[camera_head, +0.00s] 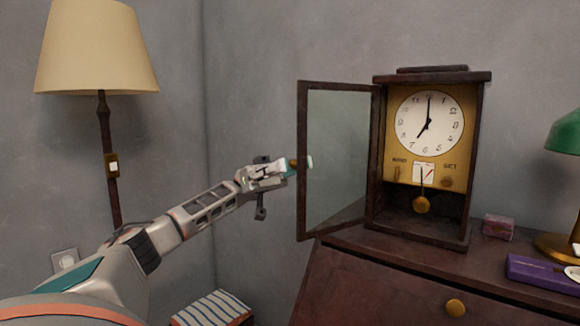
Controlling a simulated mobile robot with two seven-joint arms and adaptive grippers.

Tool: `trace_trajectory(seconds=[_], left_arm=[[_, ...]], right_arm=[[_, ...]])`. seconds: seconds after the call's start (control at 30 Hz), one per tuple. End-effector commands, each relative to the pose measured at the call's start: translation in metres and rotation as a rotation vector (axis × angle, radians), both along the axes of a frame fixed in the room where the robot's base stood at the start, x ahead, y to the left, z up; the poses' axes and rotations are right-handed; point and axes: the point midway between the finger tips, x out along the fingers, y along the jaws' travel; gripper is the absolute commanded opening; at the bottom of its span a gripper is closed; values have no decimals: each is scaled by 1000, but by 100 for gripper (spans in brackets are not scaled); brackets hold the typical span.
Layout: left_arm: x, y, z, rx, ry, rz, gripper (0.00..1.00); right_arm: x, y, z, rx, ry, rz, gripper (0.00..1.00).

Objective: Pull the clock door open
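The clock (432,150) is a dark wooden case with a white dial, standing on a dark cabinet. Its glazed clock door (303,205) is swung wide open to the left, hinged at the case's left side. A small brass knob (293,163) sits on the door's outer frame. My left gripper (298,165) reaches in from the left, its teal-tipped fingers at the knob and the frame edge. One fingertip shows past the frame. I cannot tell whether the fingers grip the knob or only touch it. My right gripper is not in view.
The cabinet top (350,234) also bears a small reddish box (498,227), a purple case (543,273) and a green-shaded lamp (566,135) at right. A floor lamp (97,50) stands at left. A striped item (212,308) lies low at the bottom. The case interior is exposed.

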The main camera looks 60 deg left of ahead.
Motion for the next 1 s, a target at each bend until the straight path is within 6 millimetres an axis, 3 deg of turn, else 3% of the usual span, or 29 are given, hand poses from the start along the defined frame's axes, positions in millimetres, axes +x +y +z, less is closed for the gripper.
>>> trace_trajectory(seconds=[0.37, 0.7, 1.0], left_arm=[[0, 7, -1, -2, -5, 1, 30], [4, 48, -18, -5, -3, 3, 30], [5, 66, -26, 0, -4, 1, 30]], right_arm=[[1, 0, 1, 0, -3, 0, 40], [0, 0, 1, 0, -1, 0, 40], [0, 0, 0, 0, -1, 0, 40]])
